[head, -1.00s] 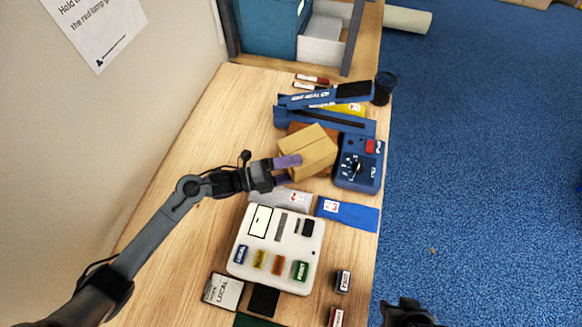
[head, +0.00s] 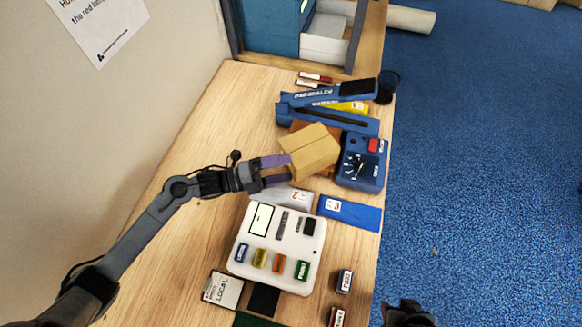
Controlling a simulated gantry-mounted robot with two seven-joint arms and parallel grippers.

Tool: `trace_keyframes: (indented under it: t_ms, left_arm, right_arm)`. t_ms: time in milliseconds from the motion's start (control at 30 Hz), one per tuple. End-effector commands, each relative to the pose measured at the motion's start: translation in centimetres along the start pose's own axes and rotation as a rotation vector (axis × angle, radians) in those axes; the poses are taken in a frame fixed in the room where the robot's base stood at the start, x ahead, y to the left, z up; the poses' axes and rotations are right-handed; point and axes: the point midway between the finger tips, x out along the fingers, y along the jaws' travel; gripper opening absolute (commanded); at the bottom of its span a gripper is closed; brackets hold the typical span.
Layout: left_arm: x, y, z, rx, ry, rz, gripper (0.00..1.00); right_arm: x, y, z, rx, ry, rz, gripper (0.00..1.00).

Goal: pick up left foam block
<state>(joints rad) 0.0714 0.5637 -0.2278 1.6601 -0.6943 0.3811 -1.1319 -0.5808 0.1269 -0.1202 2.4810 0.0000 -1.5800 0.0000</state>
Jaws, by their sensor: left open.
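My left gripper (head: 289,169) has two purple fingers, spread apart with nothing between them. It is at the left side of a small closed cardboard carton (head: 312,158), with its fingertips close to the carton's left face. I cannot tell whether they touch it. No foam block can be made out for certain in this view. A dark part of my right arm shows at the bottom edge, but its fingers are not visible.
A blue bag sealer (head: 325,118) and a blue control box (head: 361,162) stand behind and right of the carton. A grey pack (head: 290,197), a blue pack (head: 349,213) and a white button panel (head: 250,268) lie in front. The left wooden tabletop is clear.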

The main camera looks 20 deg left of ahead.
Motion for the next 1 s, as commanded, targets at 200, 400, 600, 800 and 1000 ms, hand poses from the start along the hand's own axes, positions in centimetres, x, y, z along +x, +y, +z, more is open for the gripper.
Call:
trace_keyframes:
  t_ms: [200, 400, 600, 800, 1000]
  left_arm:
    - [-3.0, 0.2, 0.0, 0.0, 0.0, 0.001, 0.94]
    - [-4.0, 0.0, 0.0, 0.0, 0.0, -0.001, 0.92]
    - [-4.1, -0.1, 0.0, 0.0, 0.0, -0.001, 0.92]
    - [-4.1, -0.1, 0.0, 0.0, 0.0, -0.001, 0.92]
    - [-4.1, -1.3, 0.0, 0.0, 0.0, -0.002, 0.92]
  right_arm:
    - [0.9, -0.1, 0.3, 0.002, -0.001, -0.002, 0.43]
    - [1.1, -0.2, 0.3, 0.007, 0.0, -0.005, 0.43]
    - [1.1, -0.3, 0.3, 0.01, 0.0, -0.008, 0.43]
    - [1.1, -0.3, 0.3, 0.01, 0.0, -0.008, 0.43]
    - [-0.1, -0.2, -0.1, 0.009, -0.001, -0.007, 0.43]
